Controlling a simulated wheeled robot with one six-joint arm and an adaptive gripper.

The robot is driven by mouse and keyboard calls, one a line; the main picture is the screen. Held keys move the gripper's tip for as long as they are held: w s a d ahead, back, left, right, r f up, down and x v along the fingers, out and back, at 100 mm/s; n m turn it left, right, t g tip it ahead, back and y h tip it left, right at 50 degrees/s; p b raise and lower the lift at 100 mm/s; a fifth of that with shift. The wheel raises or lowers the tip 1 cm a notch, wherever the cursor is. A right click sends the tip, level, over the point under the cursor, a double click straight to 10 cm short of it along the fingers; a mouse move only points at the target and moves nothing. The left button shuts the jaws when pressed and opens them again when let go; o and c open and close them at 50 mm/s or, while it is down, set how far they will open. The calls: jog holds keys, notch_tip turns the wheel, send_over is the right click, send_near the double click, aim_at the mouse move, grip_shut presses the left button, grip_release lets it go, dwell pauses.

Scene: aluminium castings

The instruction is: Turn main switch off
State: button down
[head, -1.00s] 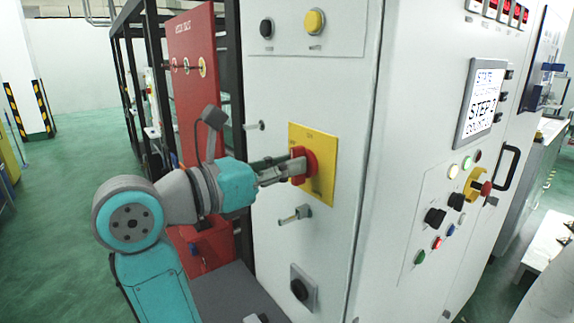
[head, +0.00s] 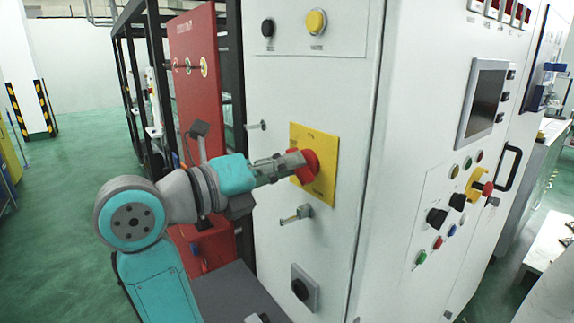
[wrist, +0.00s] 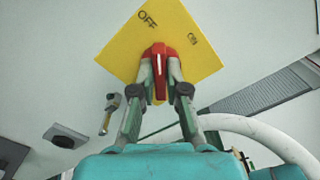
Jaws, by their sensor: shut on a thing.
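The main switch is a red rotary knob (head: 311,165) on a yellow plate (head: 325,182), fixed to the front of the light grey cabinet. My gripper (head: 297,163) reaches it from the left and is shut on the knob's grip. In the wrist view the fingers of my gripper (wrist: 159,70) hold both sides of the red grip (wrist: 159,85). A white line on the grip points up toward the OFF mark on the yellow plate (wrist: 190,65); the ON mark is to its right. The fingers hide part of the knob.
A key-like handle (head: 295,214) sits below the plate, with a black knob (head: 302,288) lower down. Black and yellow buttons (head: 316,22) are above. The right face has a dark screen (head: 485,102) and a control panel. A red panel (head: 196,90) stands left, behind my arm.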

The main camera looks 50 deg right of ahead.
jog(key=shift+w+n, duration=0.1)
jog(key=shift+n, duration=0.7)
jog(key=c, duration=1.2)
grip_release()
jog(key=v, duration=1.2)
jog(key=shift+f, duration=0.1)
